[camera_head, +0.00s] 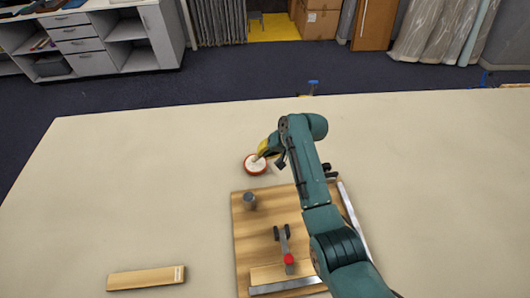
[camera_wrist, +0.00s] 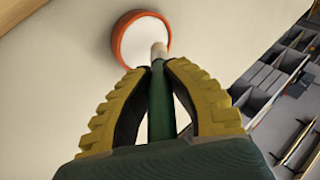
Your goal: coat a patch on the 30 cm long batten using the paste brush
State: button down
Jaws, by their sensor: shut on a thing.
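My gripper (camera_wrist: 158,70) has its yellow fingers shut on the green handle of the paste brush (camera_wrist: 160,105). The brush's pale tip reaches to the white paste in a round, orange-rimmed pot (camera_wrist: 117,40); I cannot tell how deep it is. In the head view the gripper (camera_head: 264,150) is above the pot (camera_head: 255,168), behind the wooden board. One batten (camera_head: 280,272) lies on the board by the front metal strip, under the red-tipped clamp (camera_head: 288,258), partly hidden by my arm. Another piece of wood (camera_head: 140,279) with a pale end lies on the table at left.
The wooden board (camera_head: 250,232) carries a grey cylinder (camera_head: 249,201) at its back left and metal strips along its front and right edges. My arm crosses above its right part.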

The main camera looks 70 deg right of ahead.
jog(key=shift+f+b, duration=0.3)
jog(key=shift+f, duration=0.6)
dwell(1.6)
notch_tip(320, 180, up, 7)
jog(key=p, duration=0.6)
jog(key=shift+r+p, duration=0.2)
jog(key=shift+p, duration=0.15)
jog(key=shift+f, duration=0.1)
